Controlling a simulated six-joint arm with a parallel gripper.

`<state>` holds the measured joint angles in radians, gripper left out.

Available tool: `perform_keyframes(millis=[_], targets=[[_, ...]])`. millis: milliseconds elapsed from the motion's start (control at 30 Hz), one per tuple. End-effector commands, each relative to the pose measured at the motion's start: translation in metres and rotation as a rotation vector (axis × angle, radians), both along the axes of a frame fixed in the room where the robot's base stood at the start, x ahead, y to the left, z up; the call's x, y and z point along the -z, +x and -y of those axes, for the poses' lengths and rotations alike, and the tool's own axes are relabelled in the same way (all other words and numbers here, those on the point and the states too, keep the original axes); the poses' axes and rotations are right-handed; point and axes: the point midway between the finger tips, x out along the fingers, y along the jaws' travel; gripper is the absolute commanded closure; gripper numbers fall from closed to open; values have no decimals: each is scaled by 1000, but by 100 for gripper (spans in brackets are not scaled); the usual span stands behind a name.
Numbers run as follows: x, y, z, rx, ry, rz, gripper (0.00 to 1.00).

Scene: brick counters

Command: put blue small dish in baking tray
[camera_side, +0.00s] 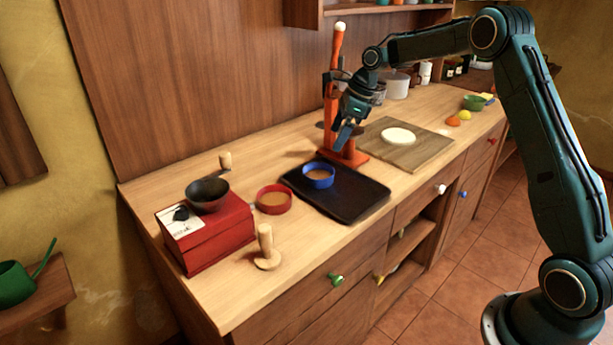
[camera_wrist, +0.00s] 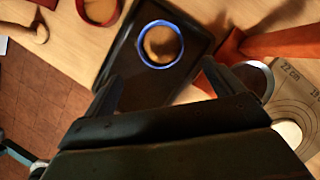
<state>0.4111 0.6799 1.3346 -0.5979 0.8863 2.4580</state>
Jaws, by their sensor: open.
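The blue small dish (camera_side: 318,175) sits upright on the black baking tray (camera_side: 352,208), toward the tray's back left part. It has something brown inside. In the wrist view the blue dish (camera_wrist: 160,44) lies on the dark tray (camera_wrist: 122,50), ahead of my fingertips. My gripper (camera_side: 345,137) is above and to the right of the dish, clear of it. In the wrist view my gripper (camera_wrist: 158,78) has its fingers spread apart with nothing between them.
An orange-red press (camera_side: 333,110) stands behind the tray. A board (camera_side: 425,150) with a white disc is to the right.

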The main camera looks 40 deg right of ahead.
Motion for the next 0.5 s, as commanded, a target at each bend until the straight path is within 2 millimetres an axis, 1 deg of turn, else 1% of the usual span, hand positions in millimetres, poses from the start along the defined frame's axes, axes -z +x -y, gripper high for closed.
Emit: perform_keyframes(millis=[133,500], targets=[[-6,-2,2,0,-1,1,7],[-6,-2,2,-1,-1,1,7]])
